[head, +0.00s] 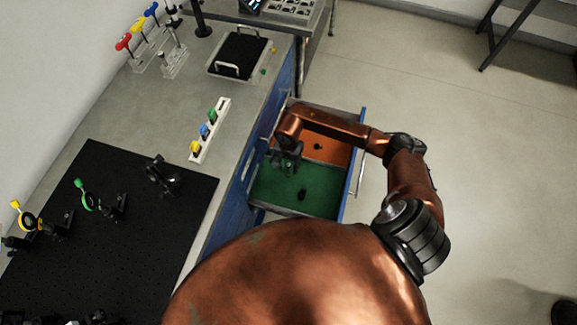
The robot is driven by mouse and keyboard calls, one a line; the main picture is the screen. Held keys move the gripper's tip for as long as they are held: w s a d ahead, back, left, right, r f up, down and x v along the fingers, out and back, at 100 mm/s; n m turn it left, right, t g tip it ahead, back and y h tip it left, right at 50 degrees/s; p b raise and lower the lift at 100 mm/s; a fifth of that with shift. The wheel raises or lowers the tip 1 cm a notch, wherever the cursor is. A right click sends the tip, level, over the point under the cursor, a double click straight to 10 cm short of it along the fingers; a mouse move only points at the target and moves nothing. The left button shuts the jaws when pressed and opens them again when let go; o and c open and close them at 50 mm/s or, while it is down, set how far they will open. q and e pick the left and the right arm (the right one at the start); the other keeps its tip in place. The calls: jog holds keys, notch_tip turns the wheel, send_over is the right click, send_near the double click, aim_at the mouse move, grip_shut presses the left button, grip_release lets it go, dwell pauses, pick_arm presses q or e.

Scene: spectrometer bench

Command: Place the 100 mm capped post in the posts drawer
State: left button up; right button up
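An open drawer (343,205) extends from the blue bench front. It has an orange-floored compartment at the back and a green-floored compartment nearer me. My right gripper (287,163) points down over the drawer's bench side, near the divider between the two floors. Its fingers are small and dark, so I cannot tell whether they are open or shut, or hold anything. A small dark piece (302,193) is in the green compartment, and another dark piece (318,147) is in the orange one. I cannot tell whether either is the 100 mm capped post. My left gripper is out of view.
A black breadboard (130,215) on the bench carries several mounts. A white strip (212,131) with coloured pieces and a black-lined tray (238,55) with handles stand farther back. Coloured-handled tools (140,40) stand at the far left. Floor right of the drawer is clear.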

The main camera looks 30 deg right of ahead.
notch_tip(320, 180, up, 12)
jog(key=p, duration=0.1)
jog(key=shift+r, duration=0.15)
dwell(0.4)
